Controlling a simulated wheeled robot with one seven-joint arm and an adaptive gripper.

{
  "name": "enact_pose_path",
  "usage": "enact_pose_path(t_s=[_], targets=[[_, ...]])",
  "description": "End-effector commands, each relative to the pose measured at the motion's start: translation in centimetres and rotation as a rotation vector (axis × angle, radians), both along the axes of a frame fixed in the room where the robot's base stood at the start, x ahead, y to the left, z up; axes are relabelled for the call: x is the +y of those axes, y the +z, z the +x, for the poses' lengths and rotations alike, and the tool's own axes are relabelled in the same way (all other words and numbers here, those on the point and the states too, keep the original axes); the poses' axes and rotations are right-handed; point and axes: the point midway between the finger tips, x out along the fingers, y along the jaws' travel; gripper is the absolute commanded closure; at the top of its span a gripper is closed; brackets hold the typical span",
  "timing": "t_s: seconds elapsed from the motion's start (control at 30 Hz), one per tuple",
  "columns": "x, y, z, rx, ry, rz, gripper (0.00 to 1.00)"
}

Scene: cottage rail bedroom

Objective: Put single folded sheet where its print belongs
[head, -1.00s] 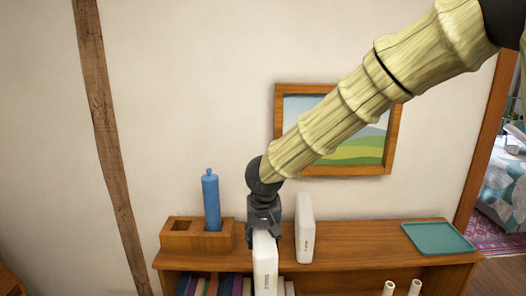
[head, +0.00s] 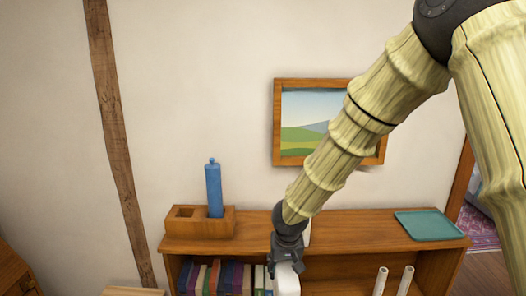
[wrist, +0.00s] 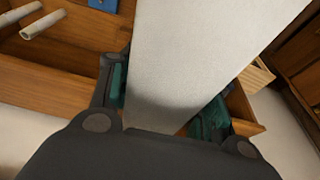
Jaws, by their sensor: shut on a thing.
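My gripper (head: 286,262) is shut on a white, smooth, block-like item (head: 288,283), held in front of the shelf unit (head: 345,237). In the wrist view the white item (wrist: 200,55) fills the space between the dark fingers with green pads. Its lower end is out of the head view, and no print on it is readable now. A second white block (head: 307,232) stands on the shelf top, mostly hidden behind my arm. I cannot tell from the pictures which white item is the single folded sheet.
On the shelf top are a wooden holder (head: 185,228) with a blue bottle-like item (head: 213,190) and a green tray (head: 430,226). Books (head: 215,277) and two pale rolls (head: 381,280) are below. A framed picture (head: 278,125) hangs behind my arm.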

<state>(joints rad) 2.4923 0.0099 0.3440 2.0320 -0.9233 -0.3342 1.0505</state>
Motion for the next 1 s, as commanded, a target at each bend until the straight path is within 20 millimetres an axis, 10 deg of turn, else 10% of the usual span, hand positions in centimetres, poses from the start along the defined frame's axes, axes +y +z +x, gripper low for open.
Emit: enact_pose_path(t_s=[0.2, 0.47, 1.0], targets=[[-5.8, -7.6, -1.6, 0.003, -0.026, -0.006, 0.95], [-10.7, -11.7, -3.1, -0.012, -0.045, -0.003, 0.95], [-11.2, -16.5, -6.7, 0.001, -0.047, 0.026, 0.95]])
